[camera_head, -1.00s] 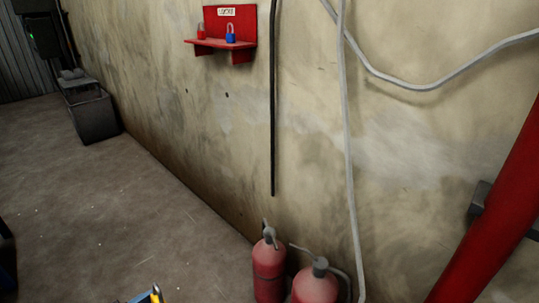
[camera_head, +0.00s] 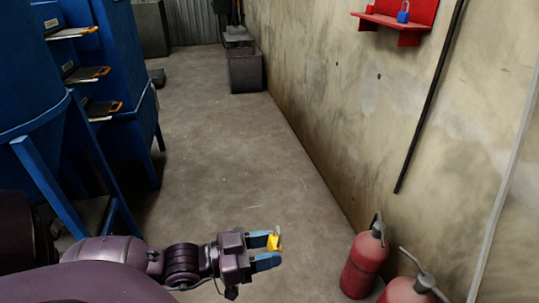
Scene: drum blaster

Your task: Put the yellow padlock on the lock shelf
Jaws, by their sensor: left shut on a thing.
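My left gripper (camera_head: 268,252) reaches in from the lower left and is shut on the yellow padlock (camera_head: 274,243), which sits between its blue fingertips above the floor. The red lock shelf (camera_head: 396,22) is on the wall at the upper right, cut by the top edge of the picture. A blue padlock (camera_head: 403,12) stands on it, and part of a red padlock (camera_head: 370,8) shows at its left end. The gripper is well below, to the left of and apart from the shelf. My right gripper is not in view.
Two red fire extinguishers, one in full view (camera_head: 364,262), stand by the wall at the lower right. A dark pipe (camera_head: 429,100) runs down the wall. Blue machinery (camera_head: 95,100) with trays is on the left. A grey bin (camera_head: 245,70) stands far back. The floor between is clear.

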